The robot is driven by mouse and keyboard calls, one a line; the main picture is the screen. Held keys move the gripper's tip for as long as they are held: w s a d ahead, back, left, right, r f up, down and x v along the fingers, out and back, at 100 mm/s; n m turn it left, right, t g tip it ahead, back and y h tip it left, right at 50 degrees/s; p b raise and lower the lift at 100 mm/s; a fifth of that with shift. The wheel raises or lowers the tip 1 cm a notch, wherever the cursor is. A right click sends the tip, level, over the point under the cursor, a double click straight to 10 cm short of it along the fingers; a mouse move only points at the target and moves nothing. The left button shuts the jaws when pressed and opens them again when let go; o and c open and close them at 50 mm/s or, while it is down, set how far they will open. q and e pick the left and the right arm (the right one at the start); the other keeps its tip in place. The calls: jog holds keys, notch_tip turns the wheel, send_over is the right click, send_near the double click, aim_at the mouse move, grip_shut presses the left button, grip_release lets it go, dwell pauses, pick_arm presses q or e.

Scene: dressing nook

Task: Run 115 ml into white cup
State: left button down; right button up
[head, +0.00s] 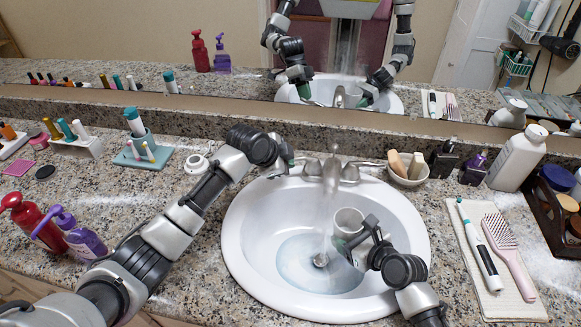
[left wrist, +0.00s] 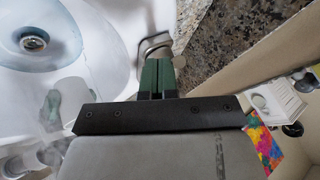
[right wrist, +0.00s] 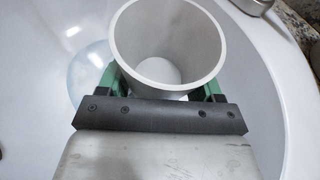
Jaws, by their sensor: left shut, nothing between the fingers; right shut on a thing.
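The white cup (head: 347,221) is held upright or nearly so inside the sink (head: 398,205). I cannot tell whether that is water. A whitish stream (head: 325,215) falls from the faucet (head: 332,174) towards the drain, just left of the cup. My left gripper (head: 285,158) is shut and empty at the left faucet handle. In the left wrist view its fingers (left wrist: 158,72) are close to a metal part (left wrist: 155,45); contact is unclear.
Bluish water lies around the drain (head: 320,260). A towel (head: 468,225) holds a toothbrush and hairbrush. Red (head: 32,220) and purple pump bottles (head: 75,236) stand left, near my left arm.

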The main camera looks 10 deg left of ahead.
pick_arm(q)
jog(key=shift+w+a+m+h, duration=0.3)
jog(key=shift+w+m, duration=0.15)
jog(key=shift+m, duration=0.25)
jog(key=shift+w+a+g, duration=0.15)
jog(key=shift+w+g, duration=0.15)
jog(key=shift+w, duration=0.2)
jog(key=shift+r, duration=0.1)
jog(key=v, duration=0.9)
jog(key=shift+a+r, duration=0.3)
jog(key=shift+a, duration=0.25)
jog(key=shift+w, duration=0.1)
